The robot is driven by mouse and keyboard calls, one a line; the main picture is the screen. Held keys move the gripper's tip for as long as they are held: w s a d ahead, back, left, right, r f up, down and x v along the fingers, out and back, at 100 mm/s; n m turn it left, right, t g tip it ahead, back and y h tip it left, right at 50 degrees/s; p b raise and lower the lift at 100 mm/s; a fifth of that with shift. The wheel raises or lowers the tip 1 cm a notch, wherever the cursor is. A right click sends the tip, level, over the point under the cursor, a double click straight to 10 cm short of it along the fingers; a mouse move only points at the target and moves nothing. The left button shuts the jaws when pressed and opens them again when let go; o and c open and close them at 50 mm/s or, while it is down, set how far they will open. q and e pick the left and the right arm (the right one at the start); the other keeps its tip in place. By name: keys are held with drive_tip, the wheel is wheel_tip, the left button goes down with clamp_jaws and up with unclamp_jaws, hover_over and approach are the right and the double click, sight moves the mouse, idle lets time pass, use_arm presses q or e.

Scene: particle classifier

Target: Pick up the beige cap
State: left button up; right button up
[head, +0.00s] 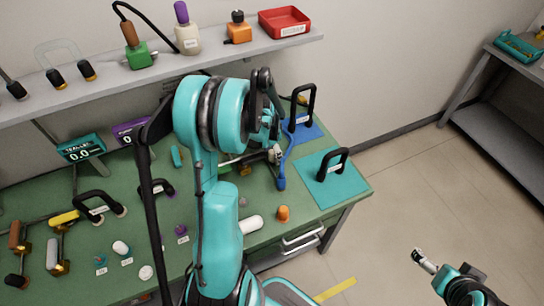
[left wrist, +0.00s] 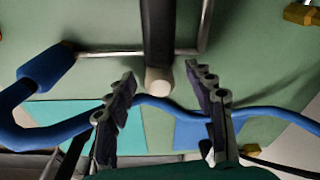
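A beige, rounded cap (left wrist: 158,82) shows in the left wrist view at the near end of a dark, thick bar. It lies between the fingertips of my left gripper (left wrist: 161,76), with gaps on both sides. That gripper is open. In the head view my left gripper (head: 274,154) is over the back right of the green table, partly behind my own arm, and I cannot make out the cap there. My right gripper (head: 424,260) hangs over the floor at lower right, away from the table, too small to tell its state.
A blue cable (left wrist: 262,113) runs behind the fingers. Black handles stand on a blue mat (head: 304,133) and a teal mat (head: 332,182). An orange piece (head: 283,213) and a white cylinder (head: 251,224) lie near the front edge. A shelf (head: 215,57) runs above the back.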

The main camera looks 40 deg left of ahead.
sight(272, 151)
use_arm(q)
drive_tip(key=c, duration=1)
drive_tip(key=shift+r, duration=0.1)
drive_tip(key=shift+r, duration=0.25)
wheel_tip(272, 151, up, 4)
drive_tip(key=shift+p, duration=1.1)
drive_tip(key=d+r+p, duration=0.1)
drive_tip(key=d+r, duration=0.1)
drive_tip(key=d, duration=0.2)
drive_tip(key=d+r+p, duration=0.1)
drive_tip(key=d+r, duration=0.1)
drive_tip(key=d, duration=0.1)
drive_tip(key=d+r+p, duration=0.1)
drive_tip(key=d+r, duration=0.1)
drive_tip(key=d, duration=0.2)
drive_tip(key=shift+s+d+r, duration=0.15)
drive_tip(key=shift+s+d, duration=0.2)
drive_tip(key=shift+s, duration=0.05)
